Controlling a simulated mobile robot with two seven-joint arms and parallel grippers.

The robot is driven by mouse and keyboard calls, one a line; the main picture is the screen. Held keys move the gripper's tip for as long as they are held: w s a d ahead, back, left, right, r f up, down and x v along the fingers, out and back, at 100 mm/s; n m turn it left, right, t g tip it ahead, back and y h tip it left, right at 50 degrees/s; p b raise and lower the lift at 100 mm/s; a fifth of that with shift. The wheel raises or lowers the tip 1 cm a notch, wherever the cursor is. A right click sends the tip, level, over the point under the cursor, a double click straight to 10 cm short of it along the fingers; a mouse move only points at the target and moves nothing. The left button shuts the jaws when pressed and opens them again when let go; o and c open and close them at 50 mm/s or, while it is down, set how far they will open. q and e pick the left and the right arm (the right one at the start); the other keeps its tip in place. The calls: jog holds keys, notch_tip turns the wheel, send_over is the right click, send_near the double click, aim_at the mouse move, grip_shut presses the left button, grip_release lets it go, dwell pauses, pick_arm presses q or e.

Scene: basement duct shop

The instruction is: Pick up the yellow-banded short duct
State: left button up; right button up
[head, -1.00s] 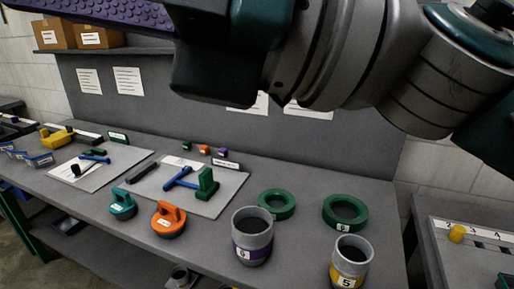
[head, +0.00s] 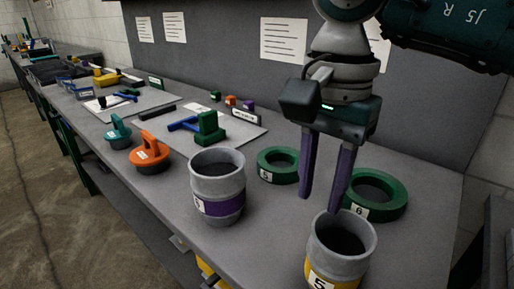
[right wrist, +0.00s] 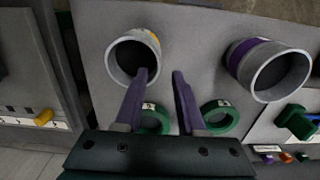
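The yellow-banded short duct (head: 338,255) is a grey open-topped cylinder with a label 5, upright at the bench's front right edge in the head view. It also shows in the right wrist view (right wrist: 119,62). My right gripper (head: 319,203) points down with its purple fingers apart and nothing between them. It is above and just behind the duct's rim in the head view. In the right wrist view one fingertip overlaps the duct's rim; I cannot tell if they touch. My left gripper is not in view.
A purple-banded duct (head: 218,188) stands left of the yellow-banded one. Two green rings (head: 277,166) and (head: 392,200) lie behind. An orange-handled tool (head: 150,152) and a teal one (head: 118,131) sit further left. The wall panel (head: 225,60) rises behind the bench.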

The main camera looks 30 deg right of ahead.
aim_at(318, 217)
notch_tip(318, 217, down, 6)
jog(key=shift+s+d+r+p, duration=0.1)
jog(key=shift+d+r+p, duration=0.05)
jog(key=shift+p, duration=0.3)
grip_shut()
dwell(1.2)
